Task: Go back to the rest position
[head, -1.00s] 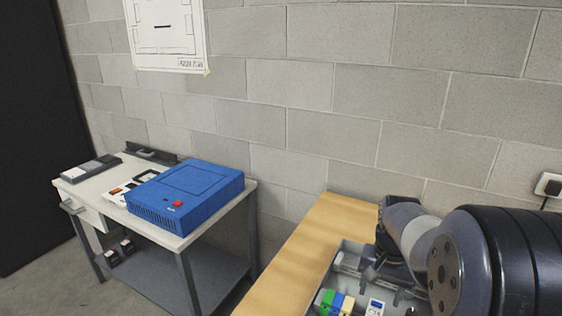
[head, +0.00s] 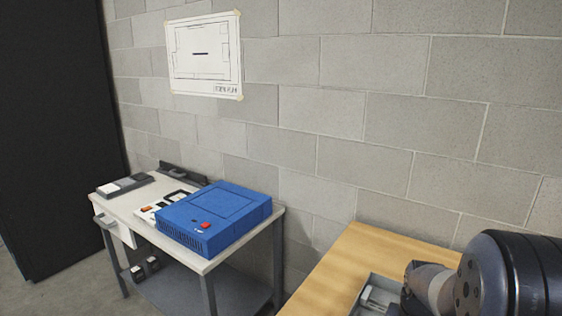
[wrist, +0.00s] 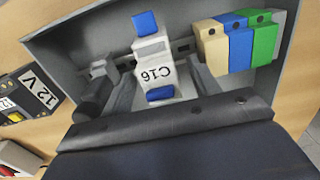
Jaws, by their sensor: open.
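My gripper (wrist: 163,78) shows in the wrist view as a dark body across the bottom, with grey fingers apart. Beyond and between them is a white breaker (wrist: 153,72) marked C16 with blue ends, on a rail in a grey box (wrist: 75,45). No contact with the breaker is clear, and the fingertips are hard to make out. In the head view my arm (head: 510,280) is at the lower right; the gripper itself is out of sight there. The box (head: 371,296) shows only its corner.
Beige, blue and green terminal blocks (wrist: 238,42) sit in the box. A 12 V unit (wrist: 30,95) lies left of it on the wooden bench (head: 365,253). A side table (head: 210,263) holds a blue case (head: 215,215). A block wall (head: 330,110) stands behind.

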